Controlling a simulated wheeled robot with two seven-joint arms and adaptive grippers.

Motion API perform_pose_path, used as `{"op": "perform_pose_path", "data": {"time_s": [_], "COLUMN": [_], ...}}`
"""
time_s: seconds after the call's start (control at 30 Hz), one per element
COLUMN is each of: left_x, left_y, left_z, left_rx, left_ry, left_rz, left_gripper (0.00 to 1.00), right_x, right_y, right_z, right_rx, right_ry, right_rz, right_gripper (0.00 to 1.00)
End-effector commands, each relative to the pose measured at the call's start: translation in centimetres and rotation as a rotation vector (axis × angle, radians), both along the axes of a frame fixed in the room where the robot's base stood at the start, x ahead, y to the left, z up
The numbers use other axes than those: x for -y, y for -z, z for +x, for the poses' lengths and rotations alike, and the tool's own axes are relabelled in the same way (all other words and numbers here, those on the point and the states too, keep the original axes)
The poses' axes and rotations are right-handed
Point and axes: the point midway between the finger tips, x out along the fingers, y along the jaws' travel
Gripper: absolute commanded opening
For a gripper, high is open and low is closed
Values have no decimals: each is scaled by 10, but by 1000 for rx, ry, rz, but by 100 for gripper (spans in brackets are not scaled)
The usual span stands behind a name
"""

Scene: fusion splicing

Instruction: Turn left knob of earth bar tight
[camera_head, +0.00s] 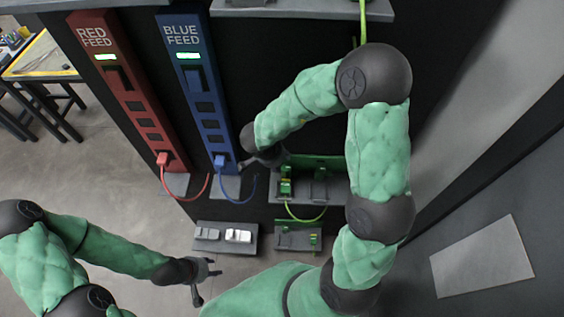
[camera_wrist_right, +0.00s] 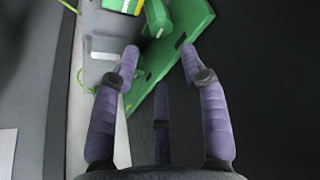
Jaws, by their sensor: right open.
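The green earth bar (camera_head: 318,162) is fixed on the dark rack above a grey shelf, with green-yellow parts and a cable at its front. In the right wrist view it shows as a tilted green plate (camera_wrist_right: 186,40) with a green knob-like part (camera_wrist_right: 157,18) on it. I cannot tell for sure whether this is the left knob. My right gripper (camera_wrist_right: 160,55) is open and empty, with its fingers apart over the plate and short of that part. In the head view it is partly hidden at the bar's left end. My left gripper (camera_head: 206,282) is open and empty at lower left, far from the bar.
The red feed strip (camera_head: 140,108) and blue feed strip (camera_head: 203,100) stand left of the bar, each with a plugged cable. Below are a small shelf with white parts (camera_head: 226,239) and another small shelf (camera_head: 295,240). A yellow-green cable (camera_head: 307,219) hangs under the bar.

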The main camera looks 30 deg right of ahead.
Motion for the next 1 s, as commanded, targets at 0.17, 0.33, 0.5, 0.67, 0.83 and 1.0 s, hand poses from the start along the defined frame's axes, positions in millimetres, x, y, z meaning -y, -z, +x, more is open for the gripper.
{"op": "perform_pose_path", "data": {"time_s": [0.17,0.33,0.5,0.67,0.83,1.0], "left_x": [0,0,0,0,0,0], "left_y": [17,29,37,40,40,40], "left_z": [0,1,1,1,1,1], "left_rx": [1,1,1,1,1,2], "left_ry": [0,0,0,0,0,-1], "left_rz": [0,0,0,0,0,0], "left_gripper": [40,40,40,40,40,40], "right_x": [11,21,29,32,33,33], "right_y": [33,61,79,87,89,88], "right_z": [4,9,13,15,16,15], "right_rx": [-3,-3,-1,0,1,1], "right_ry": [1,1,0,0,0,0], "right_rz": [1,1,1,0,0,0], "right_gripper": [44,44,44,44,44,39]}}
